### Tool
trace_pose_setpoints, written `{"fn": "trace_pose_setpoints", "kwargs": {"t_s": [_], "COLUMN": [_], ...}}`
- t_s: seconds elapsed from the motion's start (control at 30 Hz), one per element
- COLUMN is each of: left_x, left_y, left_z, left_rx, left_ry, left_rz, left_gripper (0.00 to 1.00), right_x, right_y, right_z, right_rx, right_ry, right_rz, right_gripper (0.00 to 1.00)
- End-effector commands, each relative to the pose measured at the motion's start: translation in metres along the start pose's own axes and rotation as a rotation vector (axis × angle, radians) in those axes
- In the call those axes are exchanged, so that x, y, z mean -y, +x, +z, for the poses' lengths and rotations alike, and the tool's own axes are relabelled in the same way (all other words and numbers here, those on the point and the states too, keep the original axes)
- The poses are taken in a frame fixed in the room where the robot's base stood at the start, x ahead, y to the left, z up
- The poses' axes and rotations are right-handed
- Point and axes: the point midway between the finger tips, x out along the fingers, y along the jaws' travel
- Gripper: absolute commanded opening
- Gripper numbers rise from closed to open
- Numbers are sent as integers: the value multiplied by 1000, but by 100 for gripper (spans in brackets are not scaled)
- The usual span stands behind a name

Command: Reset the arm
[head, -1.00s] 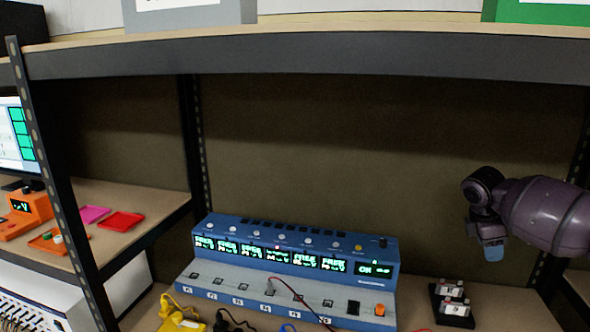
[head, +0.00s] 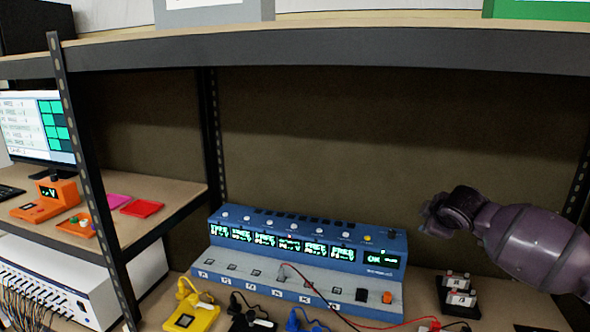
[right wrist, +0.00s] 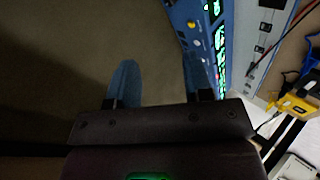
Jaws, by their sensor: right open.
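My right arm reaches in from the right in the head view, held above the lower shelf. Its wrist is in front of the back panel, to the right of the blue instrument (head: 300,245). The fingers of my right gripper (right wrist: 155,80) show in the right wrist view as two blue fingertips set wide apart with nothing between them. Behind them are the dark back panel and the blue instrument (right wrist: 205,40). In the head view the fingers are hidden behind the wrist. My left gripper is in neither view.
Yellow (head: 192,312), black and blue clips with cables lie in front of the instrument. A black block with small parts (head: 458,295) stands at right, below my arm. An upper shelf beam (head: 320,50) crosses above. A rack post (head: 95,180) stands at left, with a monitor (head: 38,125) beyond.

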Motion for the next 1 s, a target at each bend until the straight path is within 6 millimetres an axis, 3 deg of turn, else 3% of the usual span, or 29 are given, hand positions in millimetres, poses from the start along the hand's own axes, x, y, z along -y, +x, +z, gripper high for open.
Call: {"fn": "trace_pose_setpoints", "kwargs": {"t_s": [0.03,0.2,0.33,0.47,0.77,1.0], "left_x": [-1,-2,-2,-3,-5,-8], "left_y": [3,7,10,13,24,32], "left_z": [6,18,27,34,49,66], "left_rx": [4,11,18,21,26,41], "left_ry": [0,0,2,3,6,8], "left_rz": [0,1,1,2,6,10], "left_gripper": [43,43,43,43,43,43], "right_x": [30,101,154,201,297,375], "right_y": [8,12,8,2,-14,-26], "right_z": [-13,-44,-52,-47,1,67], "right_rx": [-77,-305,-436,-526,-586,-482], "right_ry": [30,157,268,381,627,788], "right_rz": [5,30,33,36,58,76], "right_gripper": [46,46,46,46,46,46]}}
